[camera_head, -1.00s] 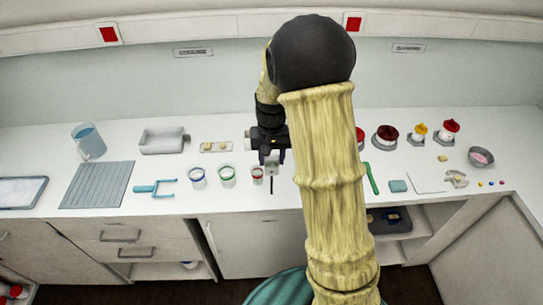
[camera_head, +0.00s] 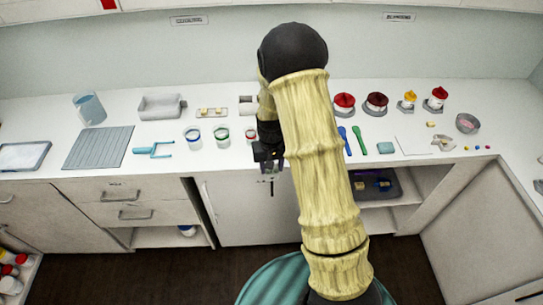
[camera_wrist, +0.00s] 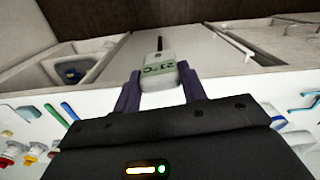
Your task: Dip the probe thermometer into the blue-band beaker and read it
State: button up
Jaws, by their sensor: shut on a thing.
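My gripper (camera_head: 268,164) is at the front edge of the counter, to the right of and nearer than the beakers. Its two purple fingers (camera_wrist: 159,86) are shut on the white probe thermometer (camera_wrist: 158,70) in the wrist view. Its display seems to read 21 °C, and its thin dark probe points away from the gripper. The blue-band beaker (camera_head: 193,137) stands upright on the counter, left of the green-band beaker (camera_head: 222,136). The probe is apart from all three beakers.
A blue fork-shaped tool (camera_head: 153,149) lies left of the beakers. A ribbed grey mat (camera_head: 99,147), a jug (camera_head: 89,109) and a metal tray (camera_head: 161,106) are farther left. Lidded jars (camera_head: 376,103) stand at the right. An open shelf (camera_head: 397,185) lies below the counter.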

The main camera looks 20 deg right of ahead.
aim_at(272, 182)
notch_tip(272, 182, down, 13)
jog(key=s+n+b, duration=0.1)
jog(key=s+b, duration=0.1)
jog(key=shift+s, duration=0.3)
jog(key=shift+a, duration=0.1)
